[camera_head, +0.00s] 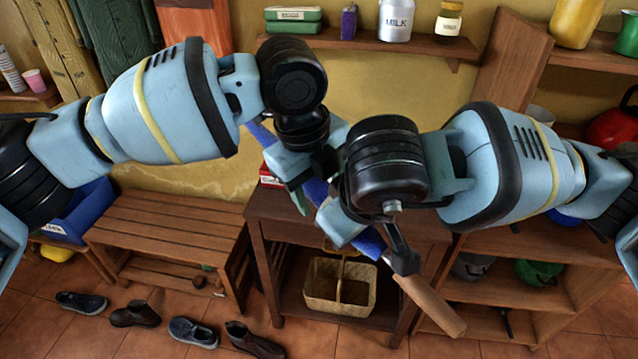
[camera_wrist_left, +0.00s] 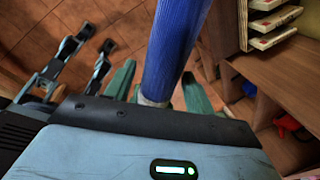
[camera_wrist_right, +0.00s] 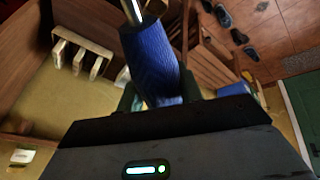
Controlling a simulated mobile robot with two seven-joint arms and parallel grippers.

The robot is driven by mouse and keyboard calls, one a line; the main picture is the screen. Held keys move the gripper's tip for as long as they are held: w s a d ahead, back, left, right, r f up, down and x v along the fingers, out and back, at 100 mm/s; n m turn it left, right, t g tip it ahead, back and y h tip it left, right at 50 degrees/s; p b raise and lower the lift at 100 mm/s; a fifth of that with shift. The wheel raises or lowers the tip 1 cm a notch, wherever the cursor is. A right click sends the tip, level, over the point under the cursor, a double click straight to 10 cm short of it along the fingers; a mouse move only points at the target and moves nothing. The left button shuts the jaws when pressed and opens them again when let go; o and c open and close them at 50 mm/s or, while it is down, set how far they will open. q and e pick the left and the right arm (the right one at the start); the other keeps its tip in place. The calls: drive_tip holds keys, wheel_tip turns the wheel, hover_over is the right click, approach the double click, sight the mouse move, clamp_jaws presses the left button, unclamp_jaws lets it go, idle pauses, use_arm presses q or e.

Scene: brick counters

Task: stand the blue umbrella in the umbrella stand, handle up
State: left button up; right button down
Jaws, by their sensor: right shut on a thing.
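The blue umbrella (camera_head: 370,242) slants down to the right across the head view, with a brown wooden handle (camera_head: 432,306) at its lower right end. My right gripper (camera_wrist_right: 158,98) is shut on its blue part, seen in the right wrist view (camera_wrist_right: 150,60). My left gripper (camera_head: 312,186) is open, with its green fingers on either side of the umbrella; the blue part also shows between them in the left wrist view (camera_wrist_left: 176,45). My arms hide part of the umbrella. I cannot make out an umbrella stand.
A dark wooden table (camera_head: 265,218) with a wicker basket (camera_head: 325,300) on its lower shelf stands below my grippers. A slatted bench (camera_head: 165,225) and several shoes (camera_head: 195,332) are at left. A shelf unit (camera_head: 580,262) stands at right. A wall shelf (camera_head: 350,42) holds a milk can.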

use_arm(q)
drive_tip(key=c, duration=0.9)
drive_tip(key=shift+r, duration=0.1)
drive_tip(key=shift+c, duration=0.7)
use_arm(e)
drive_tip(key=c, duration=0.9)
unclamp_jaws()
drive_tip(key=shift+o, duration=0.2)
